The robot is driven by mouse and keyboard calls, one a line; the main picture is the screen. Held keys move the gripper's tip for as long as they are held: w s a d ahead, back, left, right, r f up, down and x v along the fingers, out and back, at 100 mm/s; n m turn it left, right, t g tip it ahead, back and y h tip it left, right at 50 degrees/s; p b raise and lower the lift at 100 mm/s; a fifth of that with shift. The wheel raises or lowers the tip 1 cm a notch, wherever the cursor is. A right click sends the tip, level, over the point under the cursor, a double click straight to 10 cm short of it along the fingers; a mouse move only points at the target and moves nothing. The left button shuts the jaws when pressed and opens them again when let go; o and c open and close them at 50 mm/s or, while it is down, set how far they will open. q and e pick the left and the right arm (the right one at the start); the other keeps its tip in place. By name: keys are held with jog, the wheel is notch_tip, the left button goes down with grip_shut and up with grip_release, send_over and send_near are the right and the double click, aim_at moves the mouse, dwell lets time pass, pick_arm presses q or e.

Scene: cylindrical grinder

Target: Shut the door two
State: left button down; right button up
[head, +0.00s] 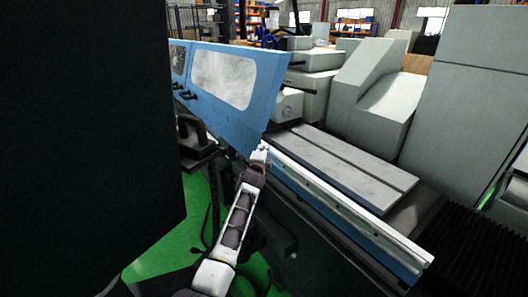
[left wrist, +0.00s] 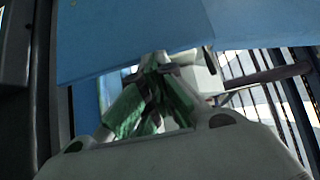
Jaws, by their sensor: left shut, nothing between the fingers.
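Blue sliding doors with clear windows stand along the front of the grinder, and the nearer door (head: 222,86) ends at the middle of the head view. Which of them is door two I cannot tell. My left gripper (head: 261,150) is at the lower right corner of the nearer door, by the white front rail (head: 340,200). In the left wrist view the shut, empty fingers (left wrist: 153,62) are close to the lower edge of the blue panel (left wrist: 140,38). Whether they touch it I cannot tell. My right gripper is out of view.
The grey machine table (head: 345,165) lies uncovered to the right of the door. Grey machine housings (head: 375,90) rise behind it. A large dark panel (head: 80,150) blocks the left of the head view. Green floor (head: 165,250) shows below.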

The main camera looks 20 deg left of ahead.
aim_at(257, 144)
pick_arm(q)
jog(key=shift+w+a, duration=0.7)
jog(key=shift+a, duration=0.25)
jog(key=shift+w+a, duration=0.65)
jog(key=shift+a, duration=0.3)
jog(key=shift+r, duration=0.1)
jog(key=shift+s+d+f, duration=0.1)
jog(key=shift+d+f, duration=0.1)
